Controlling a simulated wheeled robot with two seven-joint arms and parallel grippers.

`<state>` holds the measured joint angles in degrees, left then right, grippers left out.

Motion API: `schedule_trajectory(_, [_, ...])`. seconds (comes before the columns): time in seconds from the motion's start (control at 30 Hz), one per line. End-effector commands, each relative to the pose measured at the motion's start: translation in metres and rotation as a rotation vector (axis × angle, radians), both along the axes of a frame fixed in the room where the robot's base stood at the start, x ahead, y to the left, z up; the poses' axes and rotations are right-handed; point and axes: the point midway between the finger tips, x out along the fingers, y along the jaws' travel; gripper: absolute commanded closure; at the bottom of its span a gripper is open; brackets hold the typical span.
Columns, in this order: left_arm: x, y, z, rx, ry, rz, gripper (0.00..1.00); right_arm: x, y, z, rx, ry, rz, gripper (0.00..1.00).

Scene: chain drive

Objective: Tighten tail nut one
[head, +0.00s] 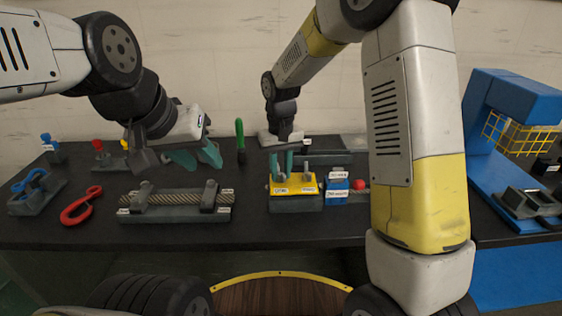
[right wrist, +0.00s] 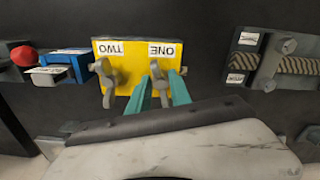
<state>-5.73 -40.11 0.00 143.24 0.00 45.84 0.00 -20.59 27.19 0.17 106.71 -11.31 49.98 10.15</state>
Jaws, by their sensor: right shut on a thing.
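The yellow block (head: 296,187) stands near the table's front middle, with labels ONE and TWO. It also shows in the right wrist view (right wrist: 130,52). The grey nut by the ONE label (right wrist: 157,72) has a handle-like shape and stands on the block. My right gripper (head: 282,172) comes down over the block's left side in the head view, its teal fingers shut on this nut. The fingers partly hide it. A second grey nut (right wrist: 105,78) stands free by the TWO label. My left gripper (head: 197,157) is open and empty above the table, left of the block.
A cable in a grey clamp fixture (head: 175,203) lies left of the block. A red hook (head: 80,207) is further left. A blue box (head: 337,190) and red ball (head: 359,184) sit right of the block. A green upright handle (head: 240,140) stands behind.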

Motion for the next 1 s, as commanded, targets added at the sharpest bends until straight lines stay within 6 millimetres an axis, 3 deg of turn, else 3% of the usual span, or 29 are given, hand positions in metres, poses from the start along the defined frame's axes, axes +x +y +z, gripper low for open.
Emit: schedule_trajectory(1.0, [0.0,0.0,0.0,0.0,0.0,0.0,0.64,0.003,0.0055,0.0024,0.005,-0.006,-0.965,1.0])
